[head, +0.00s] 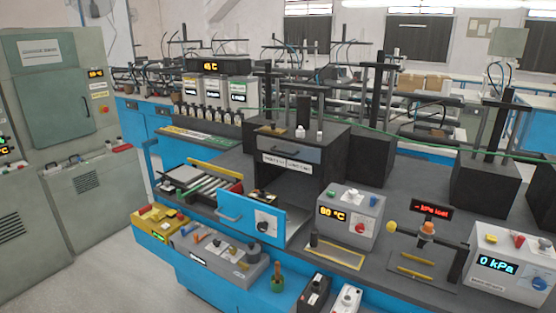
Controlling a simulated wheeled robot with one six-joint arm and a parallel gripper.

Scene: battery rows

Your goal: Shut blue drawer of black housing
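The black housing (334,142) stands on the bench near the middle of the head view. Its blue drawer (240,212) stands out from the lower part of the housing, open toward the front left. The drawer front has a bar handle (229,217) on its left and a dark knob on a white plate (264,223) on its right. Above the opening is a grey panel (289,147) with a small handle, and a white label strip below it. My gripper is not in view.
A grey box reading 80 °C (348,219) stands close to the right of the open drawer. A tray with rods (199,189) lies to its left. A grey control box (217,258) sits below in front. Clear floor (130,270) lies at lower left.

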